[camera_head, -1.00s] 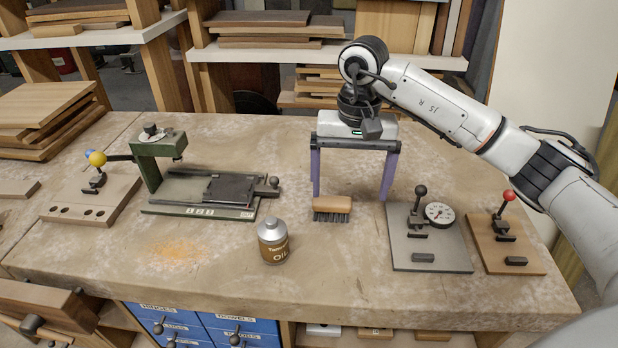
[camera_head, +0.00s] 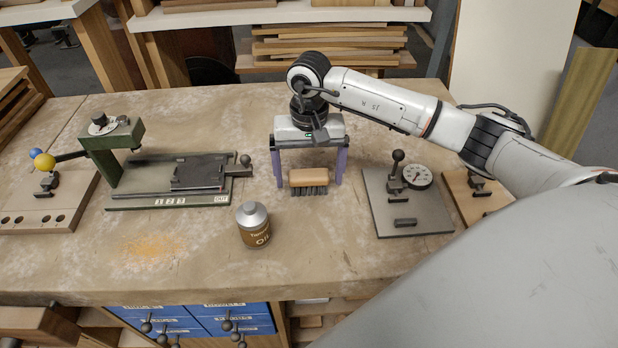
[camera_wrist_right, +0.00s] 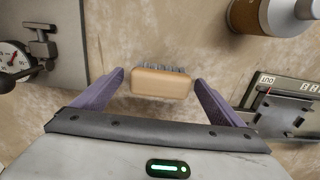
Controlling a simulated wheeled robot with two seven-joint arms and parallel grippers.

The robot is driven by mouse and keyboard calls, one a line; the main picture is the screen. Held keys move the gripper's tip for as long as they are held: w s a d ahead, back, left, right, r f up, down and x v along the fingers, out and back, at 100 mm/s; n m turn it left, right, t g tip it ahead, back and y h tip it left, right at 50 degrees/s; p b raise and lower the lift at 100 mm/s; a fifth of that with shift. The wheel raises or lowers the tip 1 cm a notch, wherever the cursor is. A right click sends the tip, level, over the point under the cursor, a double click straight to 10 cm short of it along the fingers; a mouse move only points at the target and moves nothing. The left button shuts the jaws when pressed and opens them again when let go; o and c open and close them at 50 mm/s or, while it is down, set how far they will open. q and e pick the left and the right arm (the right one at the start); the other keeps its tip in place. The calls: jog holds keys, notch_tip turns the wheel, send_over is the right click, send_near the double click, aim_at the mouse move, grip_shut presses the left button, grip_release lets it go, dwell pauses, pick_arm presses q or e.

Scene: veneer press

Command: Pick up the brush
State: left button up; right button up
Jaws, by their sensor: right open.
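The brush (camera_head: 309,179) has a tan wooden block and dark bristles. It lies on the workbench near the middle, bristles toward the front edge. My right gripper (camera_head: 310,181) is open, with its two purple fingers pointing down on either side of the brush. In the right wrist view the brush (camera_wrist_right: 161,83) lies between and slightly beyond the open fingertips (camera_wrist_right: 158,78), with a gap on both sides. No contact shows. My left gripper is not in view.
An oil can (camera_head: 253,226) stands front left of the brush. A green press fixture (camera_head: 165,185) is to the left. A grey plate with lever and dial (camera_head: 410,218) is to the right. Orange dust (camera_head: 152,247) lies on the workbench (camera_head: 330,250), whose front middle is clear.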

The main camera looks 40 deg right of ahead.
aim_at(309, 173)
jog(key=shift+f, duration=0.3)
jog(key=c, duration=1.2)
jog(key=shift+r+b, duration=0.55)
jog(key=shift+r, duration=4.5)
